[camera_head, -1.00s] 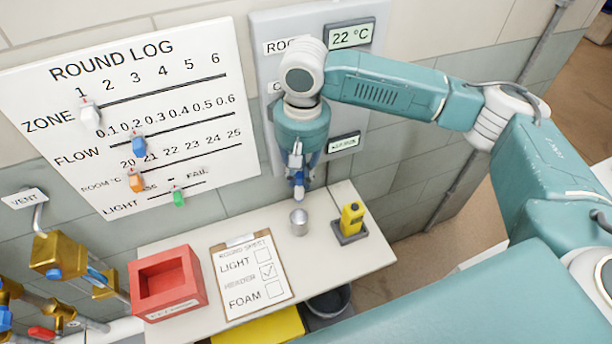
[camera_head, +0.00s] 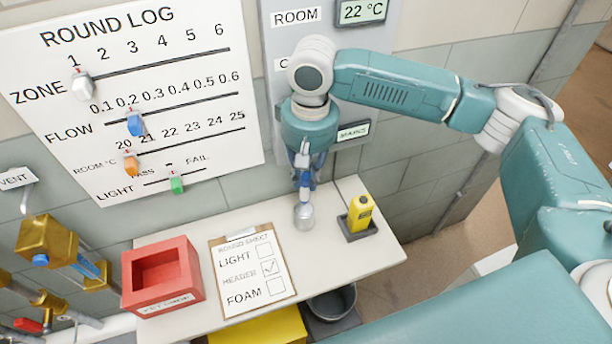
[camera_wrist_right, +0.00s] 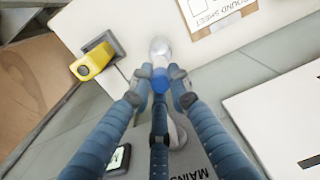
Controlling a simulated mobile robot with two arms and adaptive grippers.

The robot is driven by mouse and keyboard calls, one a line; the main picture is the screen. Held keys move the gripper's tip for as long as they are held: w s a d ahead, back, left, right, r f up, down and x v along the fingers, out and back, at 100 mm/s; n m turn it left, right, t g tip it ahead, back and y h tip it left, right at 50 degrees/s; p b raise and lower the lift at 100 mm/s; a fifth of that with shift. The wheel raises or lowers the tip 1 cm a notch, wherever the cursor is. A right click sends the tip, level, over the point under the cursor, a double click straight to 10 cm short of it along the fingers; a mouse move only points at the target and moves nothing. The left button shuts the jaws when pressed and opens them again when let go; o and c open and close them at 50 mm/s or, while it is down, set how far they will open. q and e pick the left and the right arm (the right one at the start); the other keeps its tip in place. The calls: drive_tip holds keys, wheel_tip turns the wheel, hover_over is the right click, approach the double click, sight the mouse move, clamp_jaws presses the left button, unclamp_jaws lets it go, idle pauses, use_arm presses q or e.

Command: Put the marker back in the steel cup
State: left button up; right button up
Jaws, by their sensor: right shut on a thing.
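The steel cup (camera_head: 303,217) stands upright on the white shelf, right of the clipboard. My right gripper (camera_head: 304,184) points down directly over the cup and is shut on the marker. In the right wrist view, the marker's blue end (camera_wrist_right: 160,84) shows between the fingers of the right gripper (camera_wrist_right: 160,76), with the cup (camera_wrist_right: 160,48) just beyond it. The marker's lower end is hidden, so I cannot tell how far it reaches into the cup. My left gripper is not in view.
A yellow device in a dark holder (camera_head: 361,213) stands close right of the cup. The clipboard (camera_head: 252,275) and a red open box (camera_head: 163,275) lie to the left. The round log board (camera_head: 215,100) hangs on the wall behind. Brass valves (camera_head: 45,240) are at far left.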

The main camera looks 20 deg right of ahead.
sight(306, 200)
drive_tip(key=shift+f, duration=1.1)
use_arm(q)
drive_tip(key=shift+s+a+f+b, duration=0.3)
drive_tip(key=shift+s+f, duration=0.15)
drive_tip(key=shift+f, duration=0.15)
use_arm(e)
drive_tip(key=shift+f, duration=1.9)
drive_tip(key=o, duration=0.9)
drive_tip(key=shift+r, duration=0.15)
